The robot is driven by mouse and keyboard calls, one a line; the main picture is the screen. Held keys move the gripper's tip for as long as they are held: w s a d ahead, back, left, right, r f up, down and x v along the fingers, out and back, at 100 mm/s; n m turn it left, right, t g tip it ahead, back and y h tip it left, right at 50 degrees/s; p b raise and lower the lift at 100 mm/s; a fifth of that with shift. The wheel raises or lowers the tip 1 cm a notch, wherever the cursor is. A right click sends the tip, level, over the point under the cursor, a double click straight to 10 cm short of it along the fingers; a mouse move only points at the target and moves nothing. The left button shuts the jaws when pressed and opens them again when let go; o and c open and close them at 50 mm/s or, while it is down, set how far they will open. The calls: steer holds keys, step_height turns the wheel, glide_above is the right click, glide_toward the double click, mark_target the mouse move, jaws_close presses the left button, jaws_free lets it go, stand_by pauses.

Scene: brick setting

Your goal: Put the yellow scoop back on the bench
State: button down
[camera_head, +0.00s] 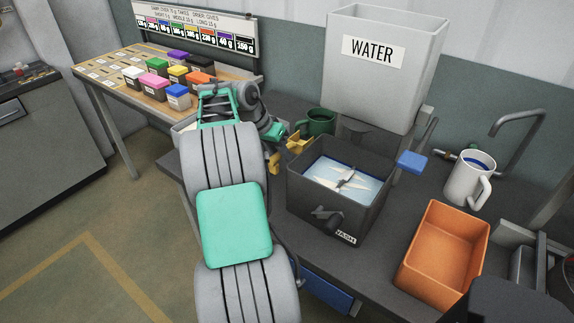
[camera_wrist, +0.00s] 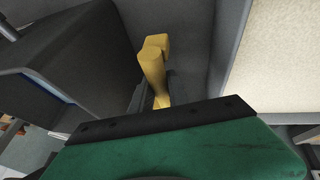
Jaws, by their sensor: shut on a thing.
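My gripper (camera_head: 284,146) is shut on the yellow scoop (camera_head: 299,143), left of the wash tub and near its rim. In the wrist view the scoop (camera_wrist: 153,65) sticks out ahead from between the two dark fingers (camera_wrist: 158,92). Part of it is hidden by my gripper, so its full shape cannot be told. The dark grey bench (camera_head: 384,232) runs under the tub and to the right. The scoop looks held above the bench; I cannot tell how high.
The dark wash tub (camera_head: 300,190) holds water and a pale bladed part. Behind stand a green mug (camera_head: 320,121) and the large WATER tank (camera_head: 385,90). A white mug (camera_head: 462,185) and an orange bin (camera_head: 420,255) stand right. Several coloured boxes (camera_head: 155,82) stand on the left table.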

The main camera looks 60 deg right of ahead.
steer(key=d+f, duration=0.1)
steer(key=f, duration=0.1)
steer(key=d+f, duration=0.1)
steer(key=d, duration=0.1)
steer(key=shift+f, duration=0.35)
steer(key=shift+d+f, duration=0.15)
steer(key=shift+f, duration=1.7)
